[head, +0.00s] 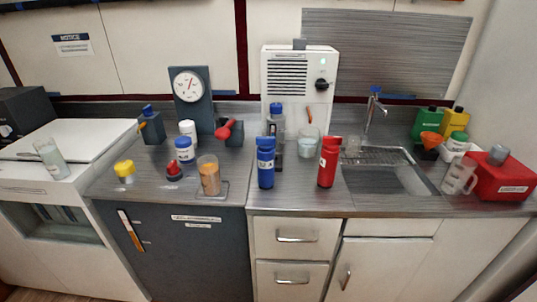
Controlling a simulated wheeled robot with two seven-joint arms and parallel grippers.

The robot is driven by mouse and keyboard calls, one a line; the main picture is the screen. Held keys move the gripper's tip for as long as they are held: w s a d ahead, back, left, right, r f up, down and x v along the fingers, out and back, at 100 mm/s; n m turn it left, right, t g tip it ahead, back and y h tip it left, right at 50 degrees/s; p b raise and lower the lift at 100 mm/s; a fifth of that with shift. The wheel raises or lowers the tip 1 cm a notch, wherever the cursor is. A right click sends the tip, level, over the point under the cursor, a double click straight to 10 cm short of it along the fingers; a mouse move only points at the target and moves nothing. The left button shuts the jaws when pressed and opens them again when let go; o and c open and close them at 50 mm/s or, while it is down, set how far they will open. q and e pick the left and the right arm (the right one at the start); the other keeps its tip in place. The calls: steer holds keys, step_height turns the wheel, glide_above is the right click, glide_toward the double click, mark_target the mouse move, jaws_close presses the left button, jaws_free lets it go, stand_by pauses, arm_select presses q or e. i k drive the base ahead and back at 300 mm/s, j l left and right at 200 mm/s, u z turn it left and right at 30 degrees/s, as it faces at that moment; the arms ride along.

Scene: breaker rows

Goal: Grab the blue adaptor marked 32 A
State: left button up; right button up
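A blue upright cylinder (266,168) with a white label stands near the front of the counter, left of a red upright cylinder (328,165) of like shape. It is the best visual match for the blue adaptor, but its label is too small to read, so I cannot confirm a 32 A mark. Neither of my grippers shows in the head view.
A glass with brown contents (209,178) stands left of the blue cylinder. A grey-white machine (298,85) and a blue-capped bottle (276,122) are behind it. A sink (385,182) lies to the right. A red box (503,180) sits at far right.

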mark_target(266, 160)
steer(key=i+l+u, duration=0.35)
steer(key=l, duration=1.15)
steer(key=l+u, duration=0.4)
steer(key=l, duration=1.05)
steer(key=k, duration=0.05)
